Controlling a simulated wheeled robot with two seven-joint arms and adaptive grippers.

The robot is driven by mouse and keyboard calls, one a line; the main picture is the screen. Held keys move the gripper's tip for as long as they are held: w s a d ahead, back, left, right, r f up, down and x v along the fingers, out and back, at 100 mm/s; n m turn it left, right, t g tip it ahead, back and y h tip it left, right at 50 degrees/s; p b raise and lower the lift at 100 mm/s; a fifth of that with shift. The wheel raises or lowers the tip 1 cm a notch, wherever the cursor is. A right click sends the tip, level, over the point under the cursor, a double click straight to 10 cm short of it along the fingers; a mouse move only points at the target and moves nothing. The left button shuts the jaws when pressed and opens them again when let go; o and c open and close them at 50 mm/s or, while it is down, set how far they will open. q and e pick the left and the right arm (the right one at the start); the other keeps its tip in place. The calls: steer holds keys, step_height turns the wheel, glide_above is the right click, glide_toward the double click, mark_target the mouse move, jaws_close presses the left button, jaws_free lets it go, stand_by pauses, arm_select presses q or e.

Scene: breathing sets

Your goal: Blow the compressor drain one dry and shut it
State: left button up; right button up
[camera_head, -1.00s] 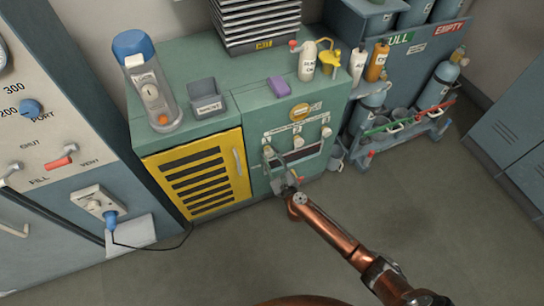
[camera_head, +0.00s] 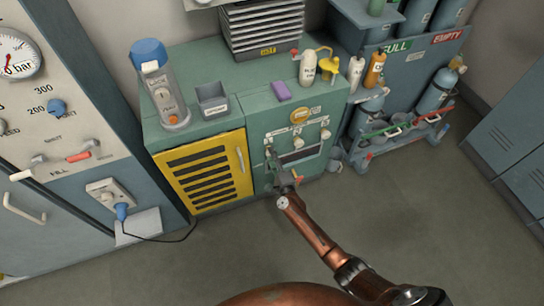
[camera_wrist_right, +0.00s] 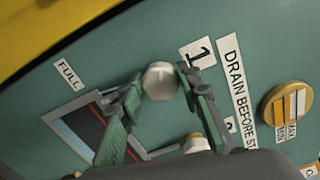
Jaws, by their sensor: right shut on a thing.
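The compressor cabinet (camera_head: 262,122) is green with a yellow louvred door, and its drain panel is on the right part of the front. My left gripper is out of view.
A dark window (camera_wrist_right: 92,122) marked FULL and a yellow dial (camera_wrist_right: 287,103) are near the knob. A grey bin (camera_head: 212,100), purple block (camera_head: 281,91) and bottles stand on the cabinet. A cylinder rack (camera_head: 405,130) is at right. The floor in front is clear.

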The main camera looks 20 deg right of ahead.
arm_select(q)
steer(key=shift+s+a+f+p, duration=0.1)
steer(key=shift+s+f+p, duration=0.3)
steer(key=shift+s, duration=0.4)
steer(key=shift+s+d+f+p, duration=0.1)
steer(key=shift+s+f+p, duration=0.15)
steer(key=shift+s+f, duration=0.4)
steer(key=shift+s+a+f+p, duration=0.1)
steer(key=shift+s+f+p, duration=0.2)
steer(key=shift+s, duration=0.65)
arm_select(e)
steer(key=shift+f+n, duration=0.2)
steer(key=shift+n, duration=4)
steer(key=shift+f+n, duration=0.2)
steer(key=shift+n, duration=4)
steer(key=o, duration=0.9)
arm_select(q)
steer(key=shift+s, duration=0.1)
arm_select(e)
steer(key=shift+o, duration=1.3)
steer(key=shift+d+r, duration=0.1)
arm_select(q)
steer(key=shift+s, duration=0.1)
